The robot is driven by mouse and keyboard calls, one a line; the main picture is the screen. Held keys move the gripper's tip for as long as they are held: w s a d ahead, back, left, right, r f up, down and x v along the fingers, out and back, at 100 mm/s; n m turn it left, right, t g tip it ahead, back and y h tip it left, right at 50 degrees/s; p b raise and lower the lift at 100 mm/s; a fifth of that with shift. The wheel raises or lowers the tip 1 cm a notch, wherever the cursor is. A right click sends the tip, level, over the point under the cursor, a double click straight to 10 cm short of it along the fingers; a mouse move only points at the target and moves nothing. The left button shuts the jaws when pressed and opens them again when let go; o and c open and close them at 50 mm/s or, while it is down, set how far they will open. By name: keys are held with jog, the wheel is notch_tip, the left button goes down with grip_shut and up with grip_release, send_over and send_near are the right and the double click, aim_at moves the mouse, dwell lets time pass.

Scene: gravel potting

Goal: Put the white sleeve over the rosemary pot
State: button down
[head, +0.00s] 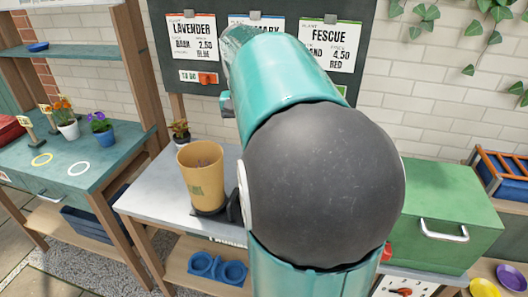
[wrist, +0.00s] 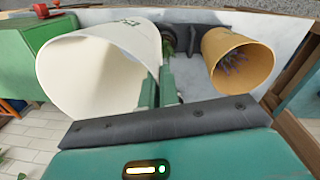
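The white sleeve (wrist: 95,72) fills the left of the wrist view, tilted, with its wide mouth facing the camera and nothing seen inside. My gripper (wrist: 159,92) has one green finger inside the sleeve's rim and one outside, pinching its wall. In the head view my arm hides the sleeve and the gripper. A dark green plant shows partly behind the sleeve's right edge in the wrist view; I cannot tell for sure whether it is the rosemary pot.
A tan sleeve (head: 201,178) stands in a dark holder on the grey bench (head: 150,190), with purple sprigs inside; it also shows in the wrist view (wrist: 238,60). A green box (head: 440,215) stands right. A small potted plant (head: 180,131) stands behind. Flower pots stand on the left table.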

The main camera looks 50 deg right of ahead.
jog(key=w+d+r, duration=0.1)
jog(key=w+r, duration=0.3)
jog(key=w, duration=0.3)
notch_tip(320, 180, down, 18)
dwell(1.4)
jog(key=shift+r, duration=0.1)
jog(key=c, duration=1.6)
grip_release()
jog(key=shift+r, duration=0.1)
jog(key=r, duration=1.3)
jog(key=shift+w+a+r, duration=0.3)
jog(key=shift+w+a, duration=0.05)
jog(key=shift+w, duration=0.05)
